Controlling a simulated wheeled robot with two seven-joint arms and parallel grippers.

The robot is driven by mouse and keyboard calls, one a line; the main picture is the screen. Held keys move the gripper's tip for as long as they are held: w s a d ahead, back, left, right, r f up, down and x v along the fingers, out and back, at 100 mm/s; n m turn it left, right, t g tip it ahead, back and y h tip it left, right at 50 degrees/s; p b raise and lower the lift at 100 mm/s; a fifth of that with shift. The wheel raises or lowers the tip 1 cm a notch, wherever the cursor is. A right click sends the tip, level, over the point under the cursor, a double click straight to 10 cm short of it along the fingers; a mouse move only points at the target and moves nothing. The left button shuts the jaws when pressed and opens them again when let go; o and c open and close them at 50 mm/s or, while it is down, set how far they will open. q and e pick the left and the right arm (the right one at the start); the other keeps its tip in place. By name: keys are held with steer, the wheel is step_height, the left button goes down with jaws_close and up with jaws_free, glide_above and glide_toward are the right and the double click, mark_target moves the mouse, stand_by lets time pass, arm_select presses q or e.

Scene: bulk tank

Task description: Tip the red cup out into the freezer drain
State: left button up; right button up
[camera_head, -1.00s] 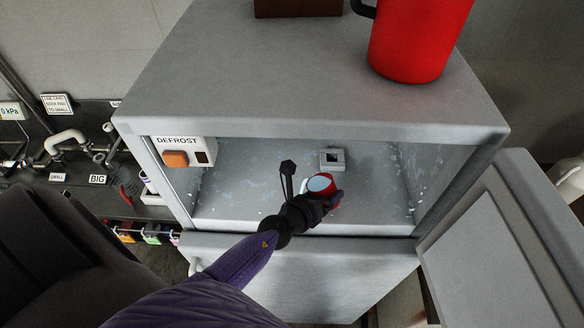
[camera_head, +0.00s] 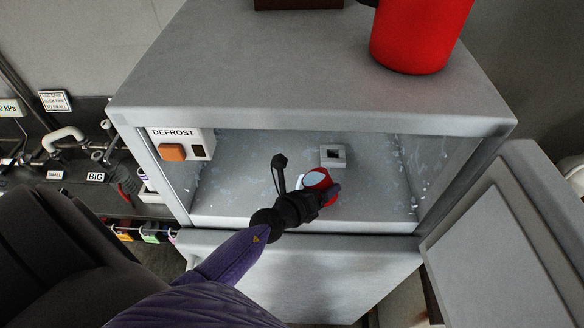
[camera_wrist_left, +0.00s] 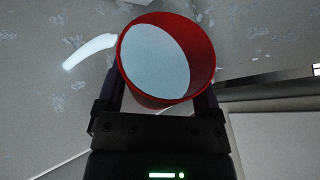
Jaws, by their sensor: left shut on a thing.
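The red cup (camera_head: 318,179) is in my left gripper (camera_head: 322,192), at the front of the open freezer compartment. In the left wrist view the cup (camera_wrist_left: 203,62) stands between the two fingers (camera_wrist_left: 158,105), which are shut on it. A pale blue-grey surface fills much of its mouth, and its white handle (camera_wrist_left: 90,50) points left. The cup looks tilted in the head view. My right gripper is not in view.
The freezer (camera_head: 230,70) has its door (camera_head: 505,235) swung open at the right. A large red container (camera_head: 420,35) stands on its top. Frost flecks the inner walls.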

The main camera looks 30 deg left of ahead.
arm_select(q)
steer(key=shift+a+f+b, duration=0.15)
steer(key=shift+a+b, duration=0.1)
steer(key=shift+b, duration=0.3)
steer(key=shift+a+r+n+t+h+b, duration=0.15)
steer(key=shift+r+n+h+b, duration=0.25)
steer(key=shift+n+b, duration=0.3)
steer(key=shift+a+r+n+t+h+b, duration=0.15)
steer(key=shift+r+n+h+b, duration=0.15)
steer(key=shift+n+h+b, duration=0.35)
stand_by(1.3)
steer(key=shift+f+n+b, duration=0.4)
steer(key=shift+n+b, duration=0.25)
steer(key=shift+b, duration=0.7)
steer(key=shift+r+n+t+h+b, duration=0.35)
steer(key=shift+n+t+b, duration=0.15)
steer(key=shift+n+b, duration=0.2)
stand_by(0.7)
steer(key=shift+a+f+n+h+b, duration=0.4)
steer(key=shift+a+n+b, duration=0.3)
steer(key=shift+b, duration=0.3)
steer(key=shift+a+r+n+t, duration=0.15)
steer(key=shift+n+t, duration=0.15)
stand_by(0.7)
